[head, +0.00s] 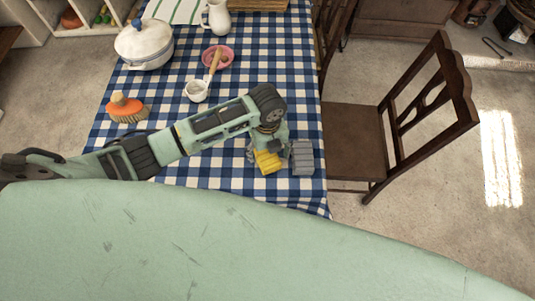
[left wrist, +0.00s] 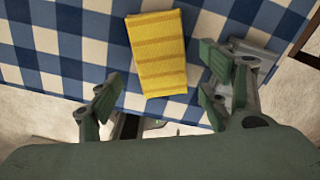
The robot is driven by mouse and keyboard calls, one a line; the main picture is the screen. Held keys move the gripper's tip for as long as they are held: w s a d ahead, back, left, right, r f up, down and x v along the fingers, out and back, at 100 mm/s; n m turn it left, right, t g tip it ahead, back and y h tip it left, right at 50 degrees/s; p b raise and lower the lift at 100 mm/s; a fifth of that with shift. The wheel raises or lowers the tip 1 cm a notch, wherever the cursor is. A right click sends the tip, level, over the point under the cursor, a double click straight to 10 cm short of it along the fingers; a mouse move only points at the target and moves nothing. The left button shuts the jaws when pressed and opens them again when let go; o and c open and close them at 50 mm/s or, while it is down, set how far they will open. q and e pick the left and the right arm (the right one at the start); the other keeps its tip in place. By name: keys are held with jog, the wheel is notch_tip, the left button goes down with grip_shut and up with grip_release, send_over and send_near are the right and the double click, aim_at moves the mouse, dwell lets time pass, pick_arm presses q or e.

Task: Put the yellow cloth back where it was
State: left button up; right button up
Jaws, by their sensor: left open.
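The yellow cloth (head: 268,163) is folded into a striped rectangle. It lies on the blue-and-white checked tablecloth near the table's front right corner. My left gripper (head: 268,147) is over it and hides part of it in the head view. In the left wrist view the whole cloth (left wrist: 158,52) shows, beyond and between the spread fingers of my left gripper (left wrist: 160,92). The gripper is open and holds nothing. I cannot tell its exact height above the cloth. My right gripper is not in view.
A grey folded item (head: 302,158) lies just right of the cloth, close to the table's edge. A brush (head: 127,108), a white cup (head: 197,91), a pink bowl (head: 226,59) and a lidded pot (head: 145,45) stand farther back. A wooden chair (head: 350,133) is at the right.

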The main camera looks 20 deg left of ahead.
aim_at(268, 157)
pick_arm(q)
notch_tip(268, 157, up, 9)
jog(key=shift+b, duration=0.4)
jog(key=shift+f, duration=0.1)
